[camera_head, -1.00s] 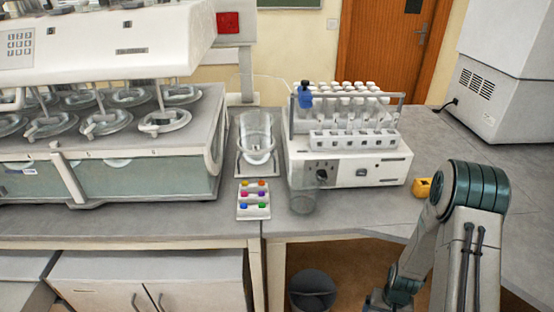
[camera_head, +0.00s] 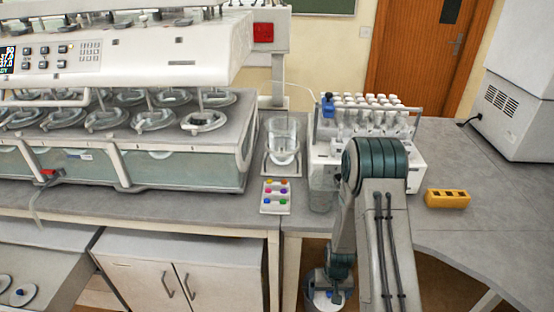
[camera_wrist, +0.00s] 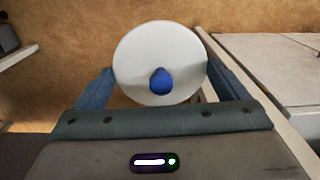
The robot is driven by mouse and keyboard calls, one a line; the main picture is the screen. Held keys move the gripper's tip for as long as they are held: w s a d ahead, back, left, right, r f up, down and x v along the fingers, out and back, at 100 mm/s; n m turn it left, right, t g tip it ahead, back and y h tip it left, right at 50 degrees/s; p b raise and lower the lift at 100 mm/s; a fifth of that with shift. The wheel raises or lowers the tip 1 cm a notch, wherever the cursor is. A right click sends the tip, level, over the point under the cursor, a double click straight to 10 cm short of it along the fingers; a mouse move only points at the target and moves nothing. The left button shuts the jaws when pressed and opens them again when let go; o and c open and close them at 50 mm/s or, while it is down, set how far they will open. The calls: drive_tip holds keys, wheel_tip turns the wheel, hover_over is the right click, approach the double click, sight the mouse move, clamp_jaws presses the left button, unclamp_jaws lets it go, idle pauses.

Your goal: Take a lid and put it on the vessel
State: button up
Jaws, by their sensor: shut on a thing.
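My gripper (camera_wrist: 160,84) is shut on a lid (camera_wrist: 150,50), a round white disc with a blue knob at its centre. One finger is at each side of the disc in the wrist view. In the head view my arm reaches down below the bench front, and the gripper is small and partly hidden there. A clear glass vessel (camera_head: 283,142) stands open on the bench, between the large bath machine and the white sampling unit. My gripper is well below it. Several more vessels sit in the bath machine (camera_head: 185,165). I cannot tell which vessel the task means.
A small tray with coloured knobs (camera_head: 275,197) sits before the glass vessel. The sampling unit (camera_head: 325,150) is partly behind my arm. A yellow block (camera_head: 447,198) lies at right, with clear bench around it.

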wheel_tip(320, 180, up, 10)
drive_tip(key=p, duration=0.8)
drive_tip(key=shift+a, duration=0.15)
drive_tip(key=shift+w+a+r+b, duration=0.15)
drive_tip(key=shift+a+r+b, duration=0.1)
drive_tip(key=shift+b, duration=0.25)
drive_tip(key=w+a+r+m, duration=0.1)
drive_tip(key=a+r, duration=0.4)
drive_tip(key=r, duration=0.7)
drive_tip(key=w+a+r+m, duration=0.2)
drive_tip(key=a+r, duration=0.3)
drive_tip(key=r, duration=0.8)
drive_tip(key=w+a+r+m, duration=0.2)
drive_tip(key=a+r, duration=0.3)
drive_tip(key=r, duration=0.8)
drive_tip(key=shift+a+f, duration=0.1)
